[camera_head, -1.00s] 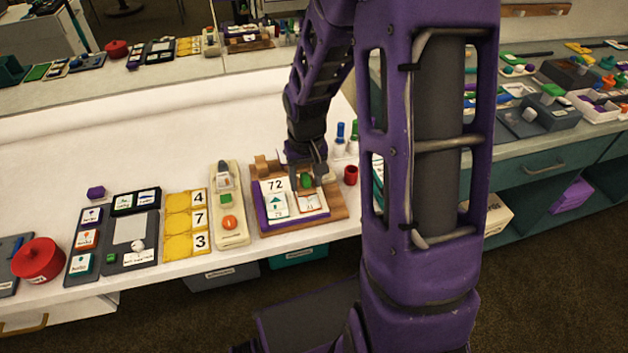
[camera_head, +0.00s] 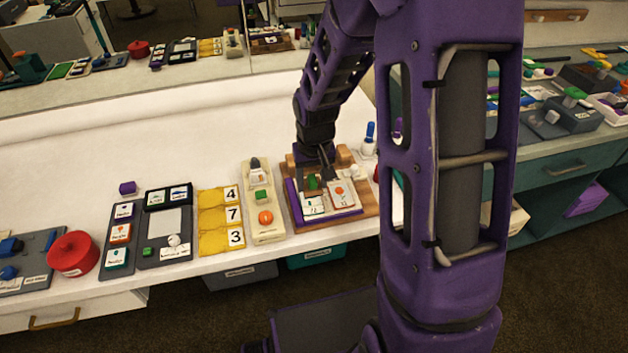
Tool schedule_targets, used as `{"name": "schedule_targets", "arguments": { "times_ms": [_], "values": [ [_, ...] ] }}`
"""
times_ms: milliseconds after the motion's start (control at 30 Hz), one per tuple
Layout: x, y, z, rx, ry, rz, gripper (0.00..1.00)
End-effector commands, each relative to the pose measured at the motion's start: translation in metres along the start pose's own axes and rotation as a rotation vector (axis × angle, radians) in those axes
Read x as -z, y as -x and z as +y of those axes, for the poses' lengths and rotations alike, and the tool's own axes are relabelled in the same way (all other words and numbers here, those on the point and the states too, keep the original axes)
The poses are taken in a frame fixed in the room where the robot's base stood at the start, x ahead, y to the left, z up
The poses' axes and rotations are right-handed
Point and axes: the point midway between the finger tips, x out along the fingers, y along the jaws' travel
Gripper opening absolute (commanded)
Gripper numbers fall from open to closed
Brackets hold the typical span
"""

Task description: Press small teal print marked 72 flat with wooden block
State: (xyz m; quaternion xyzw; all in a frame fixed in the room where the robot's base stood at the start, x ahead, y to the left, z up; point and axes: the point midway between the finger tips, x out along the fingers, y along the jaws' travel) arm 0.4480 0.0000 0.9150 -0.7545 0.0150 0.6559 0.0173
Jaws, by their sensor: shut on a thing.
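My gripper (camera_head: 316,172) is shut over the upper left of the purple-edged board on the far right of the worktable display. A small green piece (camera_head: 312,183) with dark brown around it shows between the fingers. I take it as the wooden block, but it is too small and dark to be sure. The print marked 72 is mostly hidden behind it; the white lower part of the left print (camera_head: 314,205) shows. Contact cannot be told. A white print with an orange mark (camera_head: 340,195) lies beside it on the right.
The board rests on a wooden base (camera_head: 366,208) near the table's front edge. To its left stand a cream panel (camera_head: 265,233), a yellow number panel (camera_head: 212,240), grey panels (camera_head: 165,250) and a red round tin (camera_head: 73,254).

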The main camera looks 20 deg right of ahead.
Motion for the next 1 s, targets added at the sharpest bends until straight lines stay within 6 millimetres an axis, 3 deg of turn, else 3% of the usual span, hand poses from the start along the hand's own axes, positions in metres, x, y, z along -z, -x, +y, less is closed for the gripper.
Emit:
{"name": "schedule_targets", "arguments": {
  "times_ms": [500, 1000],
  "values": [
    [0.000, -0.043, 0.000, 0.000, 0.001, 0.001, 0.10],
    [0.000, -0.046, 0.000, 0.000, 0.000, 0.001, 0.10]
  ]
}}
